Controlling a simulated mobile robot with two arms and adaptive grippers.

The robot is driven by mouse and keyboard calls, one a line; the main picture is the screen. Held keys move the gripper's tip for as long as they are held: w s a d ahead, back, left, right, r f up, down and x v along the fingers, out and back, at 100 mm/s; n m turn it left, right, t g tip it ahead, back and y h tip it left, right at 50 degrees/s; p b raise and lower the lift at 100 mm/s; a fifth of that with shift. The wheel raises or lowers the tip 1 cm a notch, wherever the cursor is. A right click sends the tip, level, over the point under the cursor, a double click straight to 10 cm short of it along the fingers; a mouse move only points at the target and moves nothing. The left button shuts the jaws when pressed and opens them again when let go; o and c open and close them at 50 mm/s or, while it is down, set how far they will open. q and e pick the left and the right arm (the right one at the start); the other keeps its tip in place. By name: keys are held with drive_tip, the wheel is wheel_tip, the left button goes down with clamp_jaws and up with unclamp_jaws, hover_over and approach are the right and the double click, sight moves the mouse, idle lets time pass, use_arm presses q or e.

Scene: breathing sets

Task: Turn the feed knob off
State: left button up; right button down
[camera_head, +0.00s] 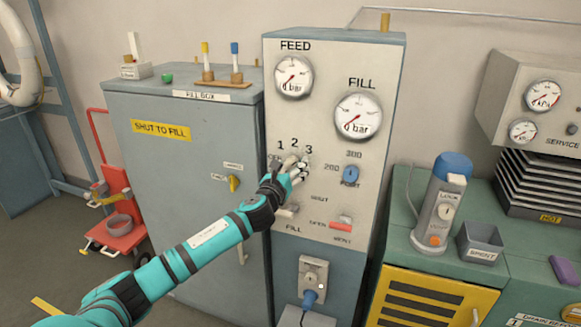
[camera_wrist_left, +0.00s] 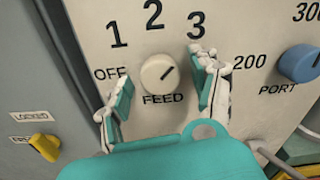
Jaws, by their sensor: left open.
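The feed knob (camera_wrist_left: 159,74) is a round cream knob on the pale panel, with FEED printed below it and OFF, 1, 2, 3 around it. Its dark pointer line slants up and right, towards the 3. My left gripper (camera_head: 294,167) is open in front of the panel. In the left wrist view its two fingers stand on the left and right of the knob, with a gap on each side. In the head view the gripper hides most of the knob. My right gripper is in neither view.
The blue PORT knob (camera_head: 351,174) is right of the feed knob. A FILL lever (camera_head: 288,210) and a red VENT switch (camera_head: 341,223) are below. The grey fill box (camera_head: 190,205) with a yellow latch (camera_head: 233,183) stands left. A lamp-like canister (camera_head: 440,202) stands on the green cabinet.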

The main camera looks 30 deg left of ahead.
use_arm(q)
drive_tip(key=c, duration=0.9)
drive_tip(key=shift+c, duration=1.4)
